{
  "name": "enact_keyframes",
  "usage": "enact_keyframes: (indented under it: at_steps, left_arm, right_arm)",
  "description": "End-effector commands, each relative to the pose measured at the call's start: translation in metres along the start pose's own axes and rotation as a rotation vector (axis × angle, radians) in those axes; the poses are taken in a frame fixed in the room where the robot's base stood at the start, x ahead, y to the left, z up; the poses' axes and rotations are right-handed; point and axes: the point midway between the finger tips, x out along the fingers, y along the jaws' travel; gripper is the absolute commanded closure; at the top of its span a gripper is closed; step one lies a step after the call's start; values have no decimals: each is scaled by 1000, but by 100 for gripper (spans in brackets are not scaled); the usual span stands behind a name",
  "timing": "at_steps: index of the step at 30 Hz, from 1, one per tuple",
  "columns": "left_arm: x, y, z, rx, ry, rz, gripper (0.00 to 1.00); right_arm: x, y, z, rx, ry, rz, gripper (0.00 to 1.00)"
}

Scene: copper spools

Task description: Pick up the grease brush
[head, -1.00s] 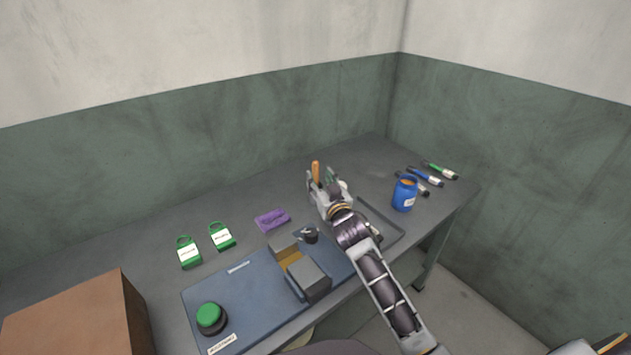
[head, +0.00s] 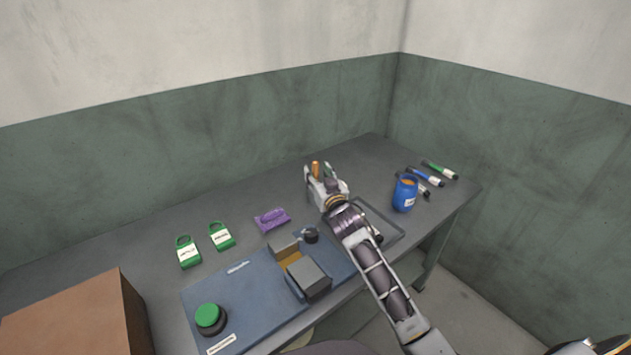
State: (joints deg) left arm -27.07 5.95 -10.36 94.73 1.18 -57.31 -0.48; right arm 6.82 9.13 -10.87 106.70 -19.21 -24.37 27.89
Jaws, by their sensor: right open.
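An upright orange-brown handle (head: 315,168), which looks like the grease brush's, shows at the back of the table. My right gripper (head: 325,176) is open around or just in front of this handle; I cannot tell whether the fingers touch it. The gripper hides the handle's lower part and whatever it stands in. A small green piece shows beside the handle, partly hidden by the gripper. My left gripper is not in view.
A brown box (head: 75,320) stands front left.

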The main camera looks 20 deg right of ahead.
Motion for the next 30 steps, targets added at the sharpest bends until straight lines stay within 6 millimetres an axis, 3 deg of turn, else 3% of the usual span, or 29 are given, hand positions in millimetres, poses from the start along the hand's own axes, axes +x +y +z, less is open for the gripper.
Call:
enact_keyframes:
  at_steps: [12,30]
  left_arm:
    - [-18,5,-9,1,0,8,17]
    - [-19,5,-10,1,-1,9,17]
  right_arm:
    - [30,1,1,0,0,-1,55]
    - [33,1,1,0,-1,-1,57]
